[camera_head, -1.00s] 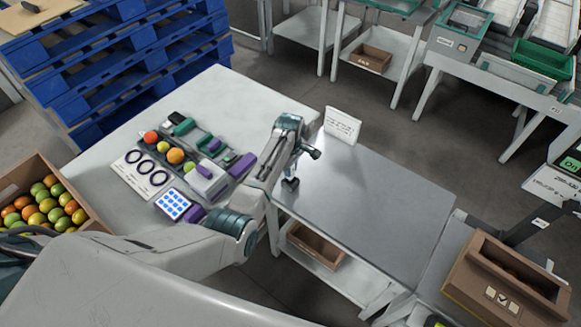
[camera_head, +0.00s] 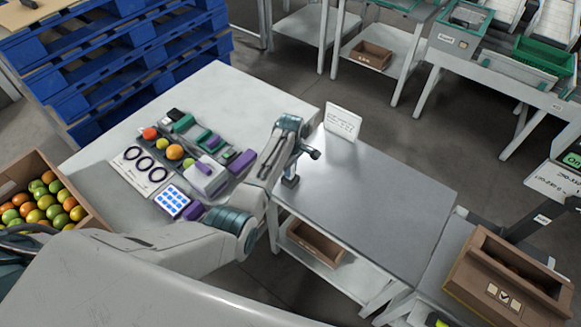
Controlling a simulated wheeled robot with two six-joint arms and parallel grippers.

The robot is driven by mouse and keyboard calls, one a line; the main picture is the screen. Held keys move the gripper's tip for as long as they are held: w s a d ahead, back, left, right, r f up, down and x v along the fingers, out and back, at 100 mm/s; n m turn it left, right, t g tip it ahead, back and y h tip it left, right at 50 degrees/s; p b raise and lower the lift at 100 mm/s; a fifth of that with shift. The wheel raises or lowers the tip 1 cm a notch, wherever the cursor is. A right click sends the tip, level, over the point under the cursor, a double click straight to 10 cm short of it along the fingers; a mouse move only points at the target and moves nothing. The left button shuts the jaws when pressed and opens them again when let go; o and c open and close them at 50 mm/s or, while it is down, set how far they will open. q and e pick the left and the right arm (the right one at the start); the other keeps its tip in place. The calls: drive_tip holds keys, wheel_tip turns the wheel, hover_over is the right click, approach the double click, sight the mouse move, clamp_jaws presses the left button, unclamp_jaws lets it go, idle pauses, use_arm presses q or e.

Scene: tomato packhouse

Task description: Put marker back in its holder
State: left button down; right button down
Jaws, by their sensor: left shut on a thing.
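My left gripper (camera_head: 290,181) hangs over the near left part of the grey steel table, pointing down, next to the edge of the white table. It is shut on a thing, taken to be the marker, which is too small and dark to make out. A white block with purple parts (camera_head: 204,180) stands on the white table, left of the gripper. Purple blocks (camera_head: 242,162) lie beside it. I cannot tell which of these is the marker's holder. My right gripper is out of view.
The white table (camera_head: 240,92) also bears a tray of round fruit (camera_head: 174,152), a card with black rings (camera_head: 140,168) and a blue-patterned box (camera_head: 172,201). The steel table (camera_head: 375,200) is mostly clear, with a white sign (camera_head: 342,122) at its back. A fruit crate (camera_head: 75,190) stands left.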

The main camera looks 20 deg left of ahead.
use_arm(q)
drive_tip(key=shift+f, duration=0.45)
drive_tip(key=c, duration=1.2)
unclamp_jaws()
drive_tip(key=c, duration=0.3)
drive_tip(key=shift+c, duration=0.2)
drive_tip(key=shift+r, duration=0.1)
wheel_tip(320, 180, up, 7)
drive_tip(key=p, duration=0.7)
